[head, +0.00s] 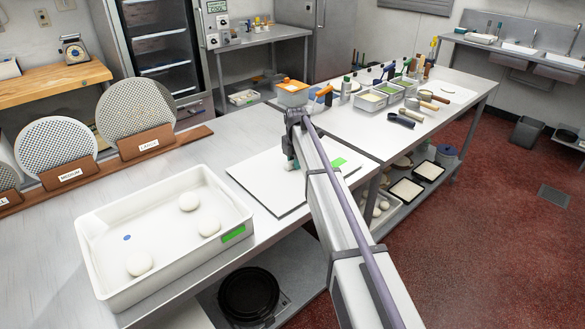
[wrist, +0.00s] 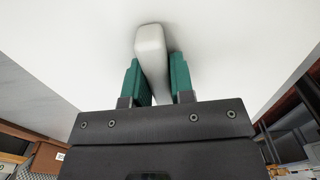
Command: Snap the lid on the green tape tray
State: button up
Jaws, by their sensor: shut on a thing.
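The white tray with green tape (head: 165,238) stands uncovered on the steel counter at the lower left, its green tape strip on the right side wall. Several pale dough balls lie in it, with a small blue mark on its floor. A flat white lid (head: 262,178) with a green patch is to the right of the tray, apart from it. My gripper (head: 291,162) is over the lid. In the wrist view its green fingers (wrist: 152,82) are shut on the lid's pale grey handle (wrist: 151,50). My arm hides part of the lid; I cannot tell whether it touches the counter.
Perforated round discs (head: 137,110) stand in labelled wooden holders behind the tray. A black round pan (head: 248,294) sits on the shelf below.

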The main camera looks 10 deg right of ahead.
grip_shut()
notch_tip(320, 180, up, 4)
jog(key=p, duration=0.4)
